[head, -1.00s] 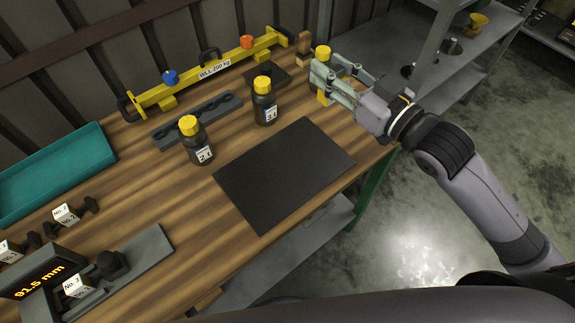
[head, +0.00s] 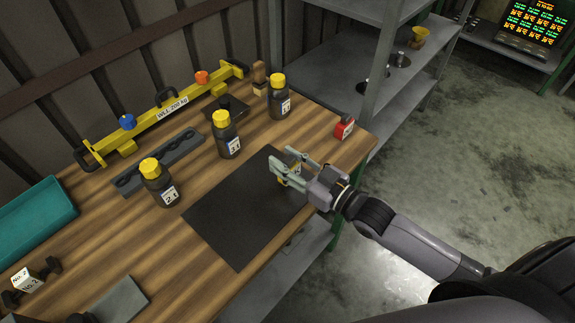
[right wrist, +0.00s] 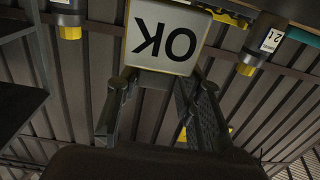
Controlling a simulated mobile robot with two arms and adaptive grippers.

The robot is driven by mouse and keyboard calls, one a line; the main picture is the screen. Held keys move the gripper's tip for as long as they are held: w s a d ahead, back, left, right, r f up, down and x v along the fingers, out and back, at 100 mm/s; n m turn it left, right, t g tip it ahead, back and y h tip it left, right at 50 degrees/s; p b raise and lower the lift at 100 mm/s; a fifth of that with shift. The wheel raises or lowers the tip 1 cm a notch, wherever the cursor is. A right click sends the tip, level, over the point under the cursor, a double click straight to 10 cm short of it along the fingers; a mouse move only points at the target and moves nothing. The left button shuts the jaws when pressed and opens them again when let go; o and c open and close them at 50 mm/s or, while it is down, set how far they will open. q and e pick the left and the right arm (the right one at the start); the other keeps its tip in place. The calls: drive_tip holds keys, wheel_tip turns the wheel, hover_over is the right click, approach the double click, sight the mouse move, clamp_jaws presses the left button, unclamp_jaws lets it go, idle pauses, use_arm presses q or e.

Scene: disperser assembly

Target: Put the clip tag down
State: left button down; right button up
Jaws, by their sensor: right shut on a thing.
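The clip tag (right wrist: 167,38) is a white plate with a yellow edge, and its "OK" reads upside down in the right wrist view. My right gripper (right wrist: 160,88) is shut on it. In the head view the right gripper (head: 292,166) is over the right part of the black mat (head: 235,215). Only a small yellow and white bit of the tag (head: 287,178) shows between the fingers. I cannot tell whether the tag touches the mat. My left gripper is not in view.
Dark bottles with yellow caps stand behind the mat: a left one (head: 158,184), a middle one (head: 227,138) and a right one (head: 280,98). A red block (head: 344,127) sits near the table's right corner. The mat's left and front are clear.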

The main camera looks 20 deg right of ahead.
drive_tip(key=shift+f, duration=0.95)
drive_tip(key=shift+f, duration=0.15)
drive_tip(key=o, duration=1.2)
drive_tip(key=shift+b+v, duration=0.55)
drive_tip(key=shift+v, duration=5.45)
